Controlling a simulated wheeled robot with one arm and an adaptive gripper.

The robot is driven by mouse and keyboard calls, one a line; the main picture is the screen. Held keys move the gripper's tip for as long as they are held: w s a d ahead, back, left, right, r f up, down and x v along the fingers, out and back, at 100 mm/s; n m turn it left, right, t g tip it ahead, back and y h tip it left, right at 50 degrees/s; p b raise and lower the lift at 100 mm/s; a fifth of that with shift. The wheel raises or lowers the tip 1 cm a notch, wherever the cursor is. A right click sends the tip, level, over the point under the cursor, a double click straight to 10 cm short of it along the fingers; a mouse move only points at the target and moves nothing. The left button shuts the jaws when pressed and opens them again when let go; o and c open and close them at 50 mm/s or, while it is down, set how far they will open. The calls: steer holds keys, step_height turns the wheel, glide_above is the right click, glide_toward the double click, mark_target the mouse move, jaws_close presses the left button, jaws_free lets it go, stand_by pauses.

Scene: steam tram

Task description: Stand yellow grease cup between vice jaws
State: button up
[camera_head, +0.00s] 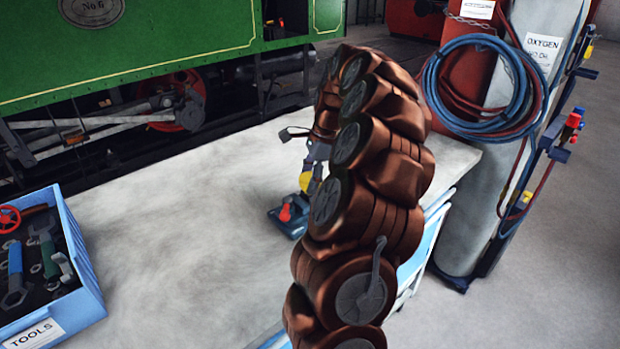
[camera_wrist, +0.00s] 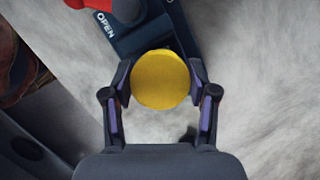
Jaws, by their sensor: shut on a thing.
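The yellow grease cup (camera_wrist: 160,80) is between the fingers of my gripper (camera_wrist: 161,84) in the wrist view, seen from above as a round yellow top. In the head view the cup (camera_head: 305,181) shows as a small yellow patch below my gripper, just over the dark blue vice (camera_head: 288,222). The vice has a red part (camera_head: 285,212) on it. In the wrist view the vice (camera_wrist: 145,38) lies beyond the cup, with the word OPEN on it. The vice jaws are mostly hidden, and I cannot tell whether the cup touches them.
A pale worktable (camera_head: 180,215) holds the vice; its middle is clear. A blue tools box (camera_head: 88,270) stands at the left. A green tram (camera_head: 130,50) is behind. An oxygen cylinder (camera_head: 478,215) with coiled hoses (camera_head: 436,95) stands at the right.

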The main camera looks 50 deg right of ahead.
steer(key=shift+f+b, duration=0.5)
steer(key=shift+f, duration=0.05)
stand_by(1.9)
steer(key=o, duration=1.6)
steer(key=shift+c, duration=0.2)
steer(key=shift+o, duration=0.8)
steer(key=shift+r, duration=0.1)
steer(key=shift+r+p, duration=1)
steer(key=shift+r, duration=2.45)
